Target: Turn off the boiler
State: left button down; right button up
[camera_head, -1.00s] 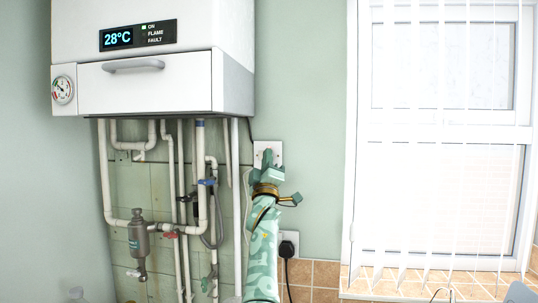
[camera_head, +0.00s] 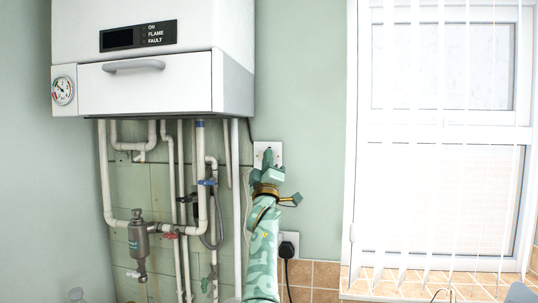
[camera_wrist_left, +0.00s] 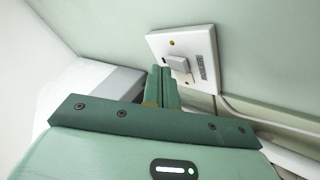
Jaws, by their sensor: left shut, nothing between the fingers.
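The white boiler (camera_head: 160,92) hangs on the wall at upper left in the head view. Its display (camera_head: 118,38) is dark, and no lamp beside ON, FLAME or FAULT looks lit. A white wall switch (camera_head: 277,149) sits to the right below the boiler, partly hidden by my left gripper (camera_head: 268,157). The left wrist view shows the switch plate (camera_wrist_left: 203,45) with a square rocker in its middle. My left gripper (camera_wrist_left: 163,72) is shut and empty, its tips close to the rocker; I cannot tell whether they touch. My right gripper is not in view.
White pipes (camera_head: 105,175) with valves run down the wall below the boiler. A black plug (camera_head: 287,248) sits in a lower socket by my left arm. A window with vertical blinds (camera_head: 440,150) fills the right side. Bare wall lies between.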

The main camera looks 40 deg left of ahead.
pick_arm(q)
jog(key=shift+s+d+p, duration=0.35)
jog(key=shift+s+p, duration=0.2)
jog(key=shift+s, duration=0.05)
jog(key=s+p, duration=0.1)
jog(key=s+d+p, duration=0.1)
jog(key=s, duration=0.1)
jog(key=s+d+p, duration=0.1)
jog(key=shift+s+d+f+p, duration=0.15)
jog(key=shift+d+f+p, duration=0.05)
jog(key=shift+f+p, duration=0.15)
jog(key=shift+f, duration=0.1)
dwell(0.4)
